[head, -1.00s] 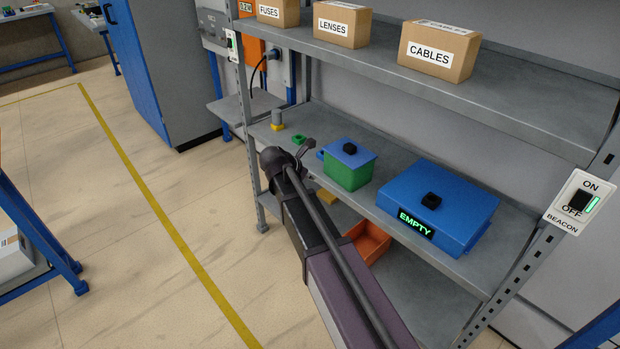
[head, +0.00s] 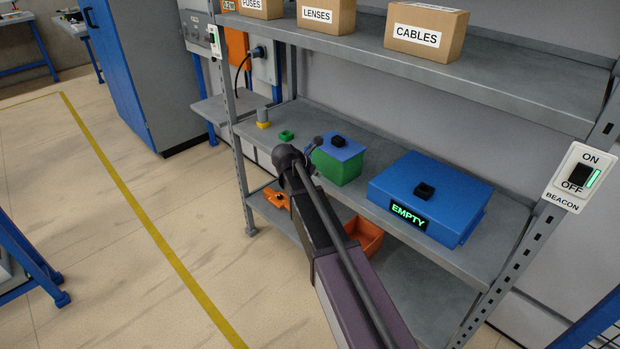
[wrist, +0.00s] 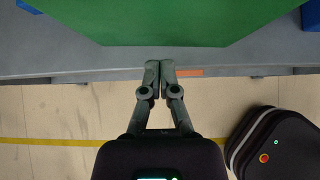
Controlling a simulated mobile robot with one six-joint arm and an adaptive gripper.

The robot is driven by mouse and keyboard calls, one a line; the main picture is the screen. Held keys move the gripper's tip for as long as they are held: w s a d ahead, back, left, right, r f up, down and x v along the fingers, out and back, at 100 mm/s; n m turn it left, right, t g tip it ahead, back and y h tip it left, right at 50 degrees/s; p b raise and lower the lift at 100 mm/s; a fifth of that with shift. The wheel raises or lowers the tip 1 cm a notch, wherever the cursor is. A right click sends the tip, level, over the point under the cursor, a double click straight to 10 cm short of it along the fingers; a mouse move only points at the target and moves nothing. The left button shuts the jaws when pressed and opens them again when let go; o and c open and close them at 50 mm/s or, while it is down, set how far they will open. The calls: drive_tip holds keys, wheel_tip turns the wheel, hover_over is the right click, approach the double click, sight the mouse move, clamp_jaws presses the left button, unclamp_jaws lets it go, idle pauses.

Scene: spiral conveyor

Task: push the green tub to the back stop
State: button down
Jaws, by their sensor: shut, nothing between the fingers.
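The green tub (head: 343,172) has a blue lid with a black knob and stands upright on the middle shelf (head: 368,202). In the wrist view its green side (wrist: 190,20) fills the top of the picture. My gripper (head: 314,143) is at the tub's left side in the head view, partly hidden by my own arm. In the wrist view my gripper (wrist: 159,66) is shut and empty, its fingertips just short of the tub's edge; I cannot tell whether they touch it. I cannot make out a back stop in either view.
A blue box (head: 430,195) marked EMPTY stands right of the tub. A small green piece (head: 286,135) and a grey-yellow cylinder (head: 263,118) stand to the left. Cartons (head: 425,32) sit on the upper shelf, and an orange bin (head: 364,236) is below. A shelf post (head: 240,170) stands at left.

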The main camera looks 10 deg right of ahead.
sight(346, 138)
drive_tip(key=shift+w+d, duration=0.4)
drive_tip(key=shift+d, duration=0.2)
drive_tip(key=w+d, duration=0.4)
drive_tip(key=d, duration=0.2)
drive_tip(key=w+d, duration=0.5)
drive_tip(key=d, duration=0.2)
drive_tip(key=w+d, duration=0.5)
drive_tip(key=d, duration=0.1)
drive_tip(key=shift+w+d, duration=0.2)
drive_tip(key=shift+d, duration=0.2)
drive_tip(key=shift+s+a, duration=0.1)
drive_tip(key=shift+s+a, duration=0.45)
drive_tip(key=shift+a, duration=0.2)
drive_tip(key=shift+s+a, duration=0.7)
drive_tip(key=shift+a, duration=0.2)
drive_tip(key=p+v, duration=0.5)
drive_tip(key=v, duration=0.3)
drive_tip(key=shift+p, duration=0.4)
drive_tip(key=shift+p+v, duration=0.65)
drive_tip(key=shift+v, duration=0.35)
